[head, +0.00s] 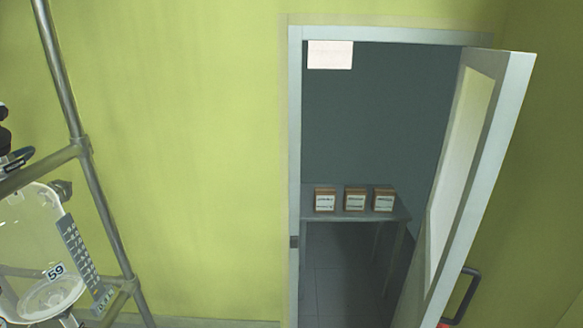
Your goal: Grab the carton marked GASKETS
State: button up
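Three small brown cartons with white labels stand in a row on a grey table (347,213) beyond an open doorway. They are the left carton (325,199), the middle carton (355,199) and the right carton (383,199). The label print is too small to read, so I cannot tell which one is marked GASKETS. My gripper is not in view.
The door (475,150) stands open on the right side of the frame, with a dark handle (462,296). A metal rack (88,165) with a glass reactor (35,250) numbered 59 stands at left. The doorway floor (325,275) looks clear.

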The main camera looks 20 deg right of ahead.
aim_at(324, 198)
jog(key=i+j+z, duration=0.1)
jog(key=z, duration=0.65)
jog(key=i+j+z, duration=0.15)
jog(key=j, duration=0.2)
jog(key=i+j+z, duration=0.15)
jog(key=j, duration=0.2)
jog(key=i+j+z, duration=0.15)
jog(key=j, duration=0.2)
jog(key=i+j+z, duration=0.15)
jog(key=j, duration=0.25)
jog(key=i+j+z, duration=0.15)
jog(key=j, duration=0.25)
jog(key=i+j, duration=0.1)
jog(key=j, duration=0.9)
jog(key=i+z, duration=0.05)
